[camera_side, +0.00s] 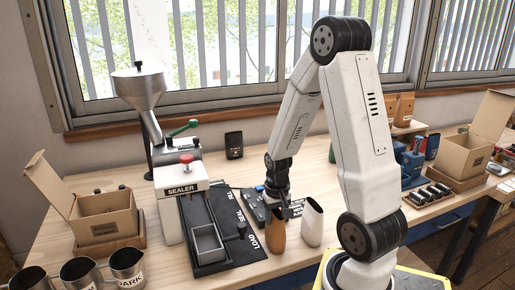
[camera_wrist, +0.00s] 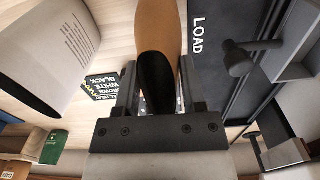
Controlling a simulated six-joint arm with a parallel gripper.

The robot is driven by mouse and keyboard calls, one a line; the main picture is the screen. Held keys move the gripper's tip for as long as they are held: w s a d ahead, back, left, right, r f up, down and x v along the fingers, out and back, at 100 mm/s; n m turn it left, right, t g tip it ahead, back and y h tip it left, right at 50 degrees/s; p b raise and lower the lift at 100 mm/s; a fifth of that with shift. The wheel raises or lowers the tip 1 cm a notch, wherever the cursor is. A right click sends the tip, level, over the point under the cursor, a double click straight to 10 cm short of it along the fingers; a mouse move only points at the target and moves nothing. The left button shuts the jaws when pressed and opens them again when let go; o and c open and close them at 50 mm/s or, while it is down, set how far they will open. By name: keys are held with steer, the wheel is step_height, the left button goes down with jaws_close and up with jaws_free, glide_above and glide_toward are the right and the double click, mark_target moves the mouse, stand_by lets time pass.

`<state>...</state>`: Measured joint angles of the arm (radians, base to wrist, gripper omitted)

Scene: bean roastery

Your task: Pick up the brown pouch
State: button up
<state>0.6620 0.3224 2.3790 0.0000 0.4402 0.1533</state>
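The brown pouch (camera_side: 278,234) stands upright on the table just right of the sealer's dark board, its lower end at table level. My gripper (camera_side: 276,205) points down at its top. In the wrist view, the pouch (camera_wrist: 162,22) lies between the two fingers of my gripper (camera_wrist: 160,85), with its dark open mouth toward the camera. The fingers are very close to its sides; I cannot tell whether they press on it.
A white pouch (camera_side: 312,224) stands close to the right of the brown one. The sealer (camera_side: 181,189) with a grey tray (camera_side: 207,243) is to the left. Metal cups (camera_side: 128,268) stand front left. A cardboard box (camera_side: 463,155) and small goods are at right.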

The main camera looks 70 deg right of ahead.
jaws_close()
steer(key=shift+r, duration=0.15)
steer(key=shift+r, duration=4.9)
steer(key=shift+w, duration=0.15)
steer(key=w+a, duration=0.5)
steer(key=w, duration=0.3)
steer(key=w+a+g+y, duration=0.1)
steer(key=w+a, duration=0.4)
steer(key=w, duration=0.4)
steer(key=shift+w+f, duration=0.15)
